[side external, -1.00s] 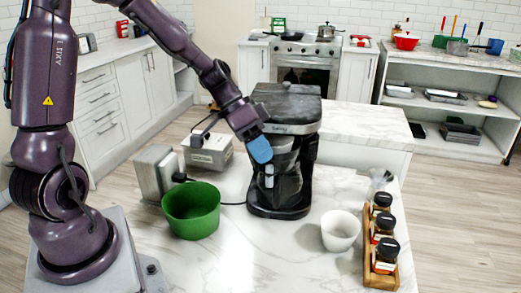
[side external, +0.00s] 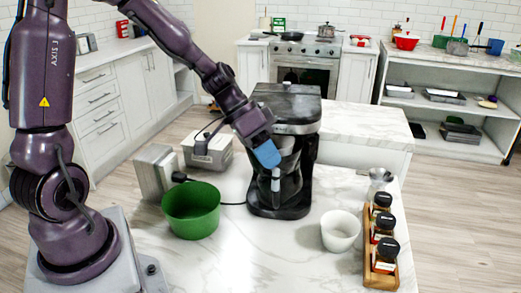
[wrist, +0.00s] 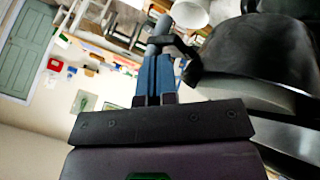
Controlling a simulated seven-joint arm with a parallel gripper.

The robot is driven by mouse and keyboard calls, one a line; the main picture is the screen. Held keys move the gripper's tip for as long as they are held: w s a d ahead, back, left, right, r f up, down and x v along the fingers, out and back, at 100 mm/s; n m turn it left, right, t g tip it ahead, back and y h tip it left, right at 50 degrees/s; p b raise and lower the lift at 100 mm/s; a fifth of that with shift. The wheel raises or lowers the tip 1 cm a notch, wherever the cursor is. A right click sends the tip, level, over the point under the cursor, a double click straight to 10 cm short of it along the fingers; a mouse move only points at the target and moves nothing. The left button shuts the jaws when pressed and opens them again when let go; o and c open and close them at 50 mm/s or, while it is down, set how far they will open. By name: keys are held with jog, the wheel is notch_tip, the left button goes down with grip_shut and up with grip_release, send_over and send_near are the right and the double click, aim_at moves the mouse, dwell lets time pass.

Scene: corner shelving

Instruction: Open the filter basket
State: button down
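The black coffee maker (side external: 286,105) stands on the marble counter. A grey handle (side external: 276,182) hangs at its front, below my gripper (side external: 268,155), whose blue fingertips are at the machine's front. In the wrist view, the grey handle (wrist: 162,28) is just past the fingertips of my gripper (wrist: 156,62), joined to a black bracket (wrist: 190,62). The blue fingers are together with only a thin dark line between them. They look close to or touching the handle; contact is not clear. The filter basket itself is hard to make out in the dark front.
A green bowl (side external: 191,211) stands left of the coffee maker, near a grey box (side external: 153,172) and a white-grey appliance (side external: 208,152). A white cup (side external: 340,230) and a wooden jar rack (side external: 382,262) are at the right. The counter in front is clear.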

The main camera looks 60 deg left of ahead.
jog(key=d+n, duration=0.1)
jog(key=d+n+t+y, duration=0.1)
jog(key=shift+w+n, duration=0.2)
jog(key=shift+n, duration=0.1)
jog(key=w+d+n, duration=0.1)
jog(key=w+d, duration=0.4)
jog(key=d, duration=0.1)
jog(key=shift+w+d+t+y, duration=0.15)
jog(key=shift+d+t+y, duration=0.15)
jog(key=shift+d, duration=0.05)
jog(key=shift+w+d, duration=0.1)
dwell(0.4)
dwell(0.4)
jog(key=s+a+r, duration=0.1)
jog(key=s+r, duration=0.5)
jog(key=r, duration=0.2)
jog(key=s+a+r+y, duration=0.2)
jog(key=s+a, duration=0.2)
jog(key=s, duration=0.4)
jog(key=s+a+r+m+y, duration=0.1)
jog(key=s+a, duration=0.3)
jog(key=s, duration=0.4)
jog(key=shift+r+y, duration=0.35)
jog(key=shift+y, duration=0.45)
